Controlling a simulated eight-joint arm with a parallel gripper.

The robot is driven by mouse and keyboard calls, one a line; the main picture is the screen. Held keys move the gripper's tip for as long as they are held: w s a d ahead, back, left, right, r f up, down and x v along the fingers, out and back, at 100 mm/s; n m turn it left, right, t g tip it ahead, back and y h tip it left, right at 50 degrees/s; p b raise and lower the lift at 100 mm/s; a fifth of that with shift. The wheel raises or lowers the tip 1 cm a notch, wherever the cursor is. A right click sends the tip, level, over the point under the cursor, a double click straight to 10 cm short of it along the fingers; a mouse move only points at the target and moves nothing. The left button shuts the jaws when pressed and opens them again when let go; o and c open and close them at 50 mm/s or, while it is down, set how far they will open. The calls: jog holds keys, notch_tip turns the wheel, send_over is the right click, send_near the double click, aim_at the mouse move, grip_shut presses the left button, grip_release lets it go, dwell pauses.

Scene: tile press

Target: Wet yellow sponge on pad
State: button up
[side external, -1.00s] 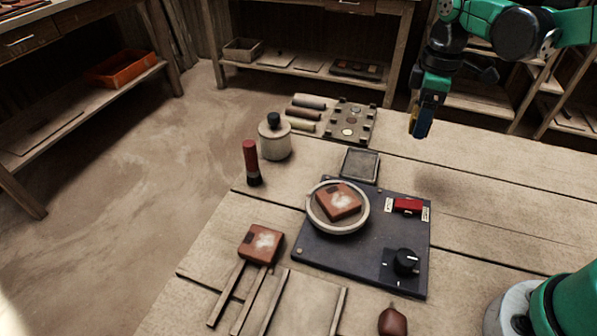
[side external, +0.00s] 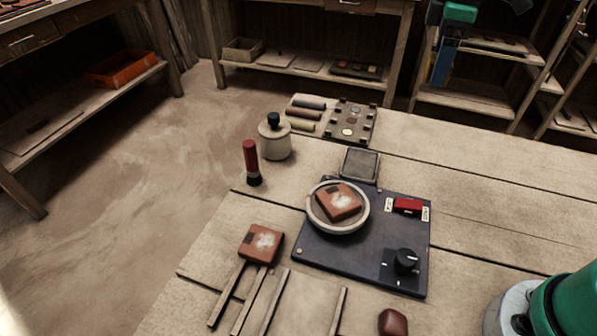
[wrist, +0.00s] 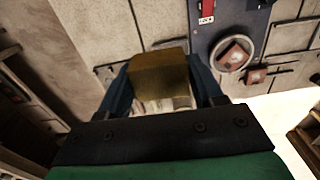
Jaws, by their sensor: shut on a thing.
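My gripper (side external: 440,66) is at the top right of the side external view, high above the back of the table. In the wrist view my gripper (wrist: 162,90) has its dark blue fingers shut on the yellow sponge (wrist: 158,74), a brownish-yellow block. A square dark pad (side external: 360,164) in a thin frame lies flat on the table, behind the round dish. The sponge is well away from this pad. The side external view does not show the sponge clearly.
A dark panel (side external: 330,255) carries a round pale dish (side external: 312,215) with a reddish tile, a red switch (side external: 407,205) and a black knob (side external: 405,261). A lidded jar (side external: 275,141) and a red-handled tool (side external: 251,160) stand left.

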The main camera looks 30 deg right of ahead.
jog(key=shift+c, duration=0.8)
jog(key=shift+w+a+f, duration=0.1)
jog(key=shift+w+f, duration=0.05)
jog(key=shift+f, duration=0.05)
send_over(360, 165)
notch_tip(360, 165, down, 12)
jog(key=shift+r, duration=0.15)
jog(key=shift+f, duration=2.9)
jog(key=shift+f, duration=0.55)
jog(key=shift+r, duration=3.55)
